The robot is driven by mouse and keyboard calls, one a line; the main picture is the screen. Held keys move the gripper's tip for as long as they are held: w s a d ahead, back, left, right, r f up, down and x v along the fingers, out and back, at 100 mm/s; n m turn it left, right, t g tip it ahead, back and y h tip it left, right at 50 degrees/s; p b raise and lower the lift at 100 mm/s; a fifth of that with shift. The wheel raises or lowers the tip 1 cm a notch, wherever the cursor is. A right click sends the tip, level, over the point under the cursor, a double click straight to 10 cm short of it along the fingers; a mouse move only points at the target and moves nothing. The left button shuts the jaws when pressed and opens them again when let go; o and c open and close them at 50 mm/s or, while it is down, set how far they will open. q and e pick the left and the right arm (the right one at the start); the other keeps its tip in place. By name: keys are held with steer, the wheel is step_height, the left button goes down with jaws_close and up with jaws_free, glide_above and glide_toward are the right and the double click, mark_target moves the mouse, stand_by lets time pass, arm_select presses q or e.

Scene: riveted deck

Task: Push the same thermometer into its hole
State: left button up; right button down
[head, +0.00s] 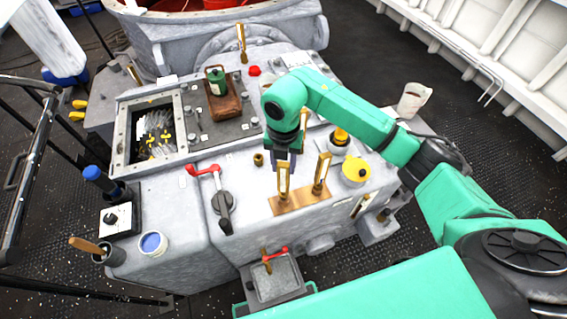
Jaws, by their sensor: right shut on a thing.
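My right gripper (286,164) points down over the light grey machine top, its dark fingers shut. They seem closed on a thermometer, but the arm and fingers hide most of it. Just below and in front, a brass-framed thermometer (284,183) stands upright at the left of a wooden block (299,199). A second brass thermometer (321,173) stands at the block's right. A small brass socket (258,159) sits on the machine top left of the gripper. Another brass thermometer (241,43) stands upright at the back. My left gripper is not in view.
A red-handled lever (204,171) is left of the block. A yellow oil can (356,170) and a white mug (413,99) are to the right. A green bottle (216,82) stands behind, beside an open-framed hatch (152,135). A blue-filled cup (153,243) is front left.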

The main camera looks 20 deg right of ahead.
steer(key=shift+f+b, duration=0.65)
steer(key=shift+f, duration=0.25)
steer(key=shift+c, duration=1.8)
jaws_free()
steer(key=shift+r, duration=0.1)
step_height(320, 180, up, 8)
steer(key=shift+w+r+b, duration=0.1)
steer(key=shift+b, duration=1)
step_height(320, 180, up, 6)
steer(key=p, duration=0.1)
steer(key=shift+r, duration=0.15)
